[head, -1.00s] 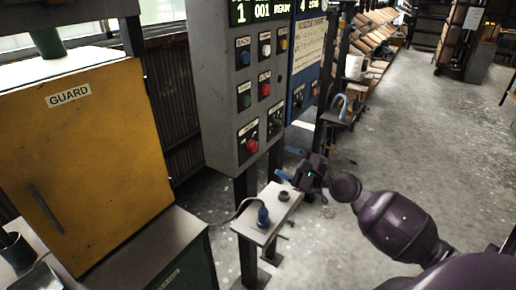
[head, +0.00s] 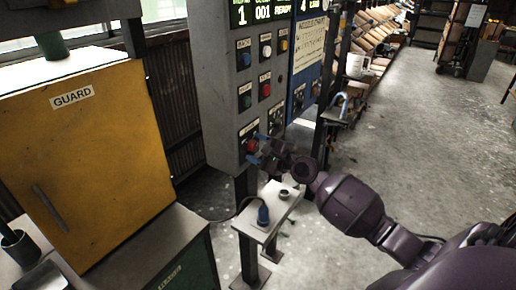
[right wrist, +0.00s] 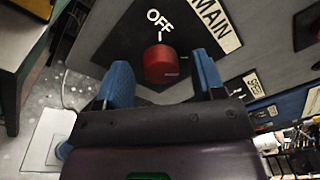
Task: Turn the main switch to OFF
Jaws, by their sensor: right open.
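The main switch is a red knob (head: 251,146) on a black plate low on the grey control panel (head: 223,110). In the right wrist view the red knob (right wrist: 158,64) sits below the word OFF, beside a MAIN label (right wrist: 213,20). In the right wrist view the gripper (right wrist: 163,76) has a finger left and right of the knob, with gaps visible. My left gripper is out of view.
Several other buttons sit above the switch, and a black selector (head: 275,122) is close on its right. A small shelf (head: 256,224) with a blue plug (head: 263,214) stands below. A yellow guard door (head: 90,160) is at the left.

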